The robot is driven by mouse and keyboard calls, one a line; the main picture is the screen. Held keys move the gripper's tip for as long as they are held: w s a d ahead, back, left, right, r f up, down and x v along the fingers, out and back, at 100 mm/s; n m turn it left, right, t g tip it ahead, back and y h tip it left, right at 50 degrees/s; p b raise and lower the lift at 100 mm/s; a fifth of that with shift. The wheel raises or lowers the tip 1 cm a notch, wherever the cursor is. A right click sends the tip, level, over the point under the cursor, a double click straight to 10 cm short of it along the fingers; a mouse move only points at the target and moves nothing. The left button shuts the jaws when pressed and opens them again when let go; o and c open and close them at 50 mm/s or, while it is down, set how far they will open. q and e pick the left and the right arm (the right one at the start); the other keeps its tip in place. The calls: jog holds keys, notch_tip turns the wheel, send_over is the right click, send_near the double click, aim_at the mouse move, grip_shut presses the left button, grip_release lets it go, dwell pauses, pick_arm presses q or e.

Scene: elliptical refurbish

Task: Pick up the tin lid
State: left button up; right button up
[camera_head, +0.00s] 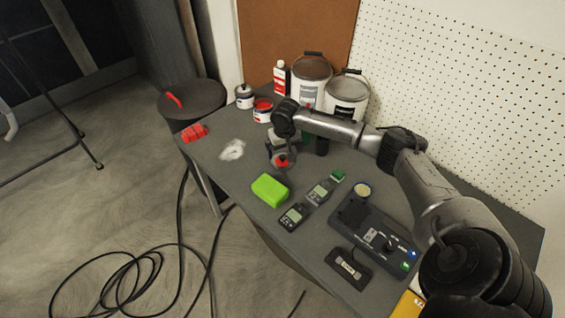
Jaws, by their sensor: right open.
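The tin lid (282,161) looks like a small round grey disc with a red patch, at the middle of the grey workbench (232,178). My right gripper (282,151) is open, with its fingers right at the lid. The wrist and fingers hide the lid's far side, and I cannot tell whether they touch it. A small tin with red on it (263,111) stands behind, to the left of my right wrist. My left gripper is not in view.
Large paint cans (346,98) and a red-and-white bottle (280,80) stand at the back. A green sponge (270,189), handheld meters (293,216) and a dark control station (372,235) lie in front. A red rolled cloth (194,132) is at the left edge.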

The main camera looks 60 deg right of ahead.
aim_at(283, 156)
notch_tip(283, 156, down, 5)
jog(key=b, duration=0.2)
jog(key=shift+w+d+b, duration=0.1)
jog(key=shift+w+b, duration=0.05)
jog(key=shift+b, duration=0.2)
jog(key=shift+c, duration=0.6)
jog(key=c, duration=0.5)
